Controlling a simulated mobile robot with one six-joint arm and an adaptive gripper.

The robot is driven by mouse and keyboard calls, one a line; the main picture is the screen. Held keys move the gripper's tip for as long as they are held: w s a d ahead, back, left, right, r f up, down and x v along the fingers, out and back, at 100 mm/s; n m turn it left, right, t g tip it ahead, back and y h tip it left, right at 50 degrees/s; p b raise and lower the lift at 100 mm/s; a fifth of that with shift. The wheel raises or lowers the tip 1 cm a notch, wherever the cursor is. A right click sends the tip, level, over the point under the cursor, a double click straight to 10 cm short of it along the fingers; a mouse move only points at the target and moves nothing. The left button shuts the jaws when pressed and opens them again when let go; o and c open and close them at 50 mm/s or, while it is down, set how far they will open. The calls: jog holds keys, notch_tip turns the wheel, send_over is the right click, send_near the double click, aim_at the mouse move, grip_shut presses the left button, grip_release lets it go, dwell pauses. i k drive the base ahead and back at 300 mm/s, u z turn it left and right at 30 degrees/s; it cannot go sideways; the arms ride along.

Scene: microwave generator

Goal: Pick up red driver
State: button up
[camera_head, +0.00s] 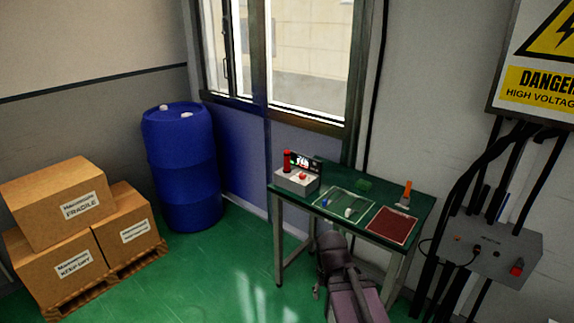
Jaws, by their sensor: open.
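I cannot tell for certain which thing is the red driver. An orange-red upright tool-like object (406,192) stands at the right back of the green table (347,178). A red upright cylinder (287,160) stands at the left end of a white box with a red knob, at the table's left. My gripper (316,293) shows small and dark beside my folded arm, low in front of the table. It is open, apart from both red objects. Nothing shows between its fingers, but its detail is poor.
A clear tray (345,193) with small blue and white items and a dark red mat (391,237) lie on the table. A grey control box (490,252) with thick cables is at right. A blue barrel (182,165) and cardboard boxes (60,203) stand at left. Green floor between is free.

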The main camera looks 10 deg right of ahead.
aim_at(286, 170)
jog(key=k, duration=1.35)
jog(key=u, duration=0.4)
jog(key=i, duration=0.7)
jog(key=u, duration=0.75)
jog(key=i, duration=0.75)
jog(key=u, duration=0.4)
jog(key=i, duration=1.5)
jog(key=z, duration=0.5)
jog(key=i, duration=0.7)
jog(key=z, duration=0.3)
